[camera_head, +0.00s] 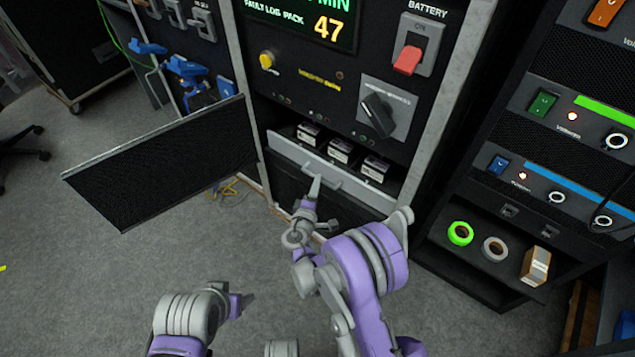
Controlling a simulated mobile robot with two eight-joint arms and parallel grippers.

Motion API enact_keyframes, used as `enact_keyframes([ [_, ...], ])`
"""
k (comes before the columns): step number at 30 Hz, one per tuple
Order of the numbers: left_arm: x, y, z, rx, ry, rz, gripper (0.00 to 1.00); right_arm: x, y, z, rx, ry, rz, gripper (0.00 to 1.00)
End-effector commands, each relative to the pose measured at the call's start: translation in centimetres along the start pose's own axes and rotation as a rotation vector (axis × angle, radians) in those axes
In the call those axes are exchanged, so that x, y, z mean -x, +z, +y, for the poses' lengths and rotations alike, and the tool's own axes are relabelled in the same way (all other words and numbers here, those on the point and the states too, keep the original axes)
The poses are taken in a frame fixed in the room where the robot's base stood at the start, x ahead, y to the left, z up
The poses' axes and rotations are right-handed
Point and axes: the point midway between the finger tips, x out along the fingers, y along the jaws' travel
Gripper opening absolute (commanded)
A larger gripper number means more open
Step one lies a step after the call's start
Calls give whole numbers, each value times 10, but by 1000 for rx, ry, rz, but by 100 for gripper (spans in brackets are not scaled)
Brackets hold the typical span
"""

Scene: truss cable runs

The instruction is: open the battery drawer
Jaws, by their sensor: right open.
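The battery drawer (283,146) is low in the middle rack. It has a pale grey front with a light bar handle, and several small boxed batteries (340,150) show behind and above that front. How far out the drawer sits is hard to tell. My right gripper (321,207) is open in front of and below the drawer front. One fingertip points up and overlaps the handle area; I cannot tell whether it touches. My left gripper (242,304) is low over the floor, away from the rack, and its fingers are not clear.
A dark mesh door panel (165,163) swings out to the left of the drawer. A red battery switch (407,60) and black rotary knob (379,114) sit above. A right-hand shelf holds green tape (460,233), grey tape (495,249) and a box (535,266). Carpet in front is clear.

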Motion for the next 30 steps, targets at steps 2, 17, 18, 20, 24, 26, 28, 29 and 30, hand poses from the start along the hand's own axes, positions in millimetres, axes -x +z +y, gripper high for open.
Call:
enact_keyframes([
  [2, -2, 0, 0, 0, 0, -1, 70, -10, 0, 0, 0, 0, -1, 45],
  [17, -2, 1, 0, 0, 0, -1, 70, -20, 0, 0, 0, 0, 0, 32],
  [18, -2, 1, 0, 0, 0, -1, 70, -20, 0, 0, 0, 0, 0, 25],
  [20, -2, 1, 0, 0, 0, -1, 70, -20, 0, 0, 0, 0, 0, 14],
  [24, -2, 1, 0, 0, 0, -1, 70, -20, 0, 0, 0, 0, 0, 0],
  [26, -2, 1, 0, 0, 0, -1, 70, -20, 0, 0, 0, 0, 0, 0],
  [28, -2, 1, 0, 0, 0, -1, 70, -20, 0, 0, 0, 0, 0, 0],
  [29, -2, 1, 0, 0, 0, -1, 70, -20, 0, 0, 0, 0, 0, 0],
  [30, -2, 1, 0, 0, 0, -1, 70, -20, 0, 0, 0, 0, 0, 0],
])
